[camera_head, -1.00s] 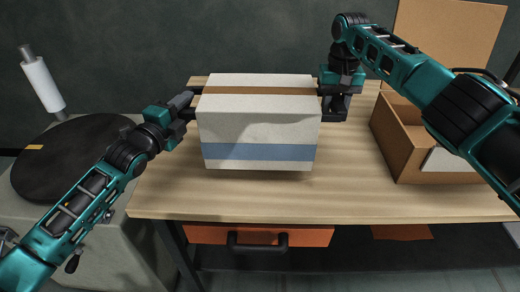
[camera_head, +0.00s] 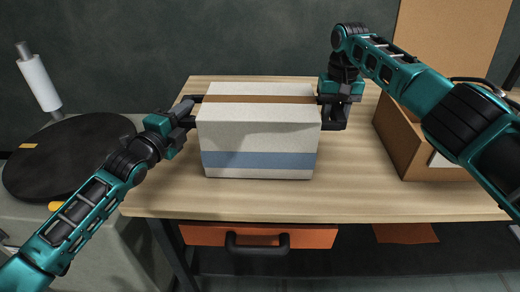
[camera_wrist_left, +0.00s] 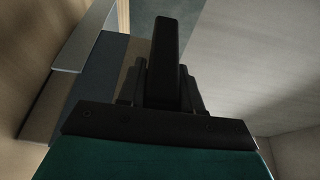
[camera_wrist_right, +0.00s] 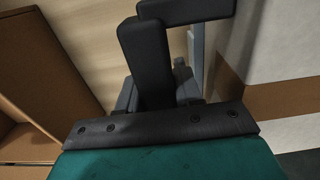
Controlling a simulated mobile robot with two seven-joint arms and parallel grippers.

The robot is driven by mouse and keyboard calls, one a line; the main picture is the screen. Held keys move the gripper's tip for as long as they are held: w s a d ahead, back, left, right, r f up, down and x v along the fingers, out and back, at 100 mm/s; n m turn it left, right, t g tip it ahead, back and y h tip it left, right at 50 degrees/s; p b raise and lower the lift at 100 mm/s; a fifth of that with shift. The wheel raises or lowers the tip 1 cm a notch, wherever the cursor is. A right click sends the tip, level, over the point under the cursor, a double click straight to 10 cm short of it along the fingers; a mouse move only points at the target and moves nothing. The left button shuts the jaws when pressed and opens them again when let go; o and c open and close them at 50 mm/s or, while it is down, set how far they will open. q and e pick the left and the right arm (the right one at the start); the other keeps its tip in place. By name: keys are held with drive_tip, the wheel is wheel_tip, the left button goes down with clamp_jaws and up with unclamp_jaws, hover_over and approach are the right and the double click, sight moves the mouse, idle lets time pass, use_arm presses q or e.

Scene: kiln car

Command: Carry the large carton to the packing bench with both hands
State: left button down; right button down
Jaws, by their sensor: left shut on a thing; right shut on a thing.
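The large carton (camera_head: 258,130) is white with a brown tape strip on top and a blue band low on its front. It is upright and level over the wooden packing bench (camera_head: 250,200), at or just above its top; I cannot tell if it touches. My left gripper (camera_head: 191,112) is shut at the carton's left side, and my right gripper (camera_head: 331,112) is shut at its right side. The fingers also show in the left wrist view (camera_wrist_left: 166,60) and the right wrist view (camera_wrist_right: 165,50). The exact grip points are partly hidden.
An open brown cardboard box (camera_head: 405,140) stands on the bench's right, partly behind my right arm. A dark round disc (camera_head: 65,155) with a white roll (camera_head: 40,85) behind it is at left. An orange drawer (camera_head: 205,236) is under the bench. Bench in front of the carton is clear.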

use_arm(q)
drive_tip(key=c, duration=1.2)
unclamp_jaws()
use_arm(e)
drive_tip(key=c, duration=1.2)
unclamp_jaws()
use_arm(q)
drive_tip(key=o, duration=0.3)
drive_tip(key=shift+s, duration=0.1)
use_arm(e)
drive_tip(key=o, duration=0.3)
drive_tip(key=shift+s, duration=0.1)
use_arm(q)
drive_tip(key=shift+o, duration=0.7)
use_arm(e)
drive_tip(key=shift+o, duration=0.7)
drive_tip(key=shift+r, duration=0.2)
wheel_tip(320, 180, up, 12)
drive_tip(key=shift+f, duration=0.15)
use_arm(q)
drive_tip(key=v, duration=1.2)
